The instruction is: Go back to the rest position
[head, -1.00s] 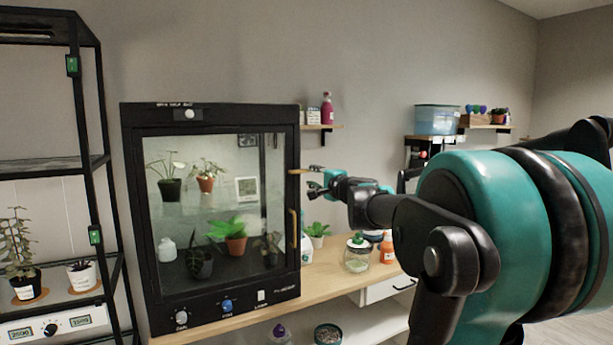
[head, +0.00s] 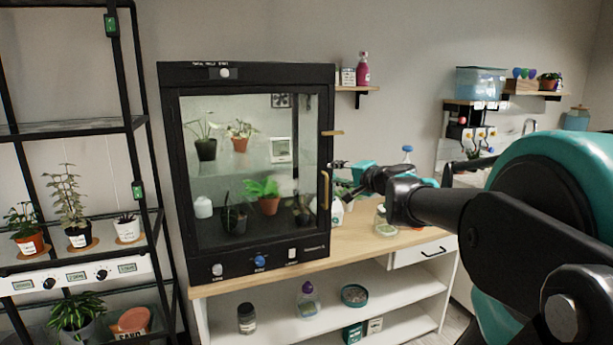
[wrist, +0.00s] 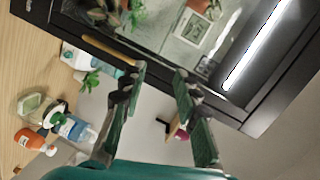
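My gripper (head: 341,164) is in the air just right of the black glass-fronted cabinet, near its brass handle. In the wrist view my gripper (wrist: 160,85) has its two green-padded fingers spread apart, with nothing between them. The cabinet (head: 327,110) stands on the wooden bench top with its glass door shut. The brass door handle (head: 323,189) also shows in the wrist view (wrist: 108,49), beyond the left finger and apart from it as far as I can tell. Several potted plants stand behind the glass.
A black rack (head: 146,170) with potted plants stands at left. The bench top (head: 350,243) holds bottles and a jar (head: 380,222) right of the cabinet. A small wall shelf (head: 357,89) hangs behind my gripper. Lower white shelves (head: 400,290) hold jars and a bowl.

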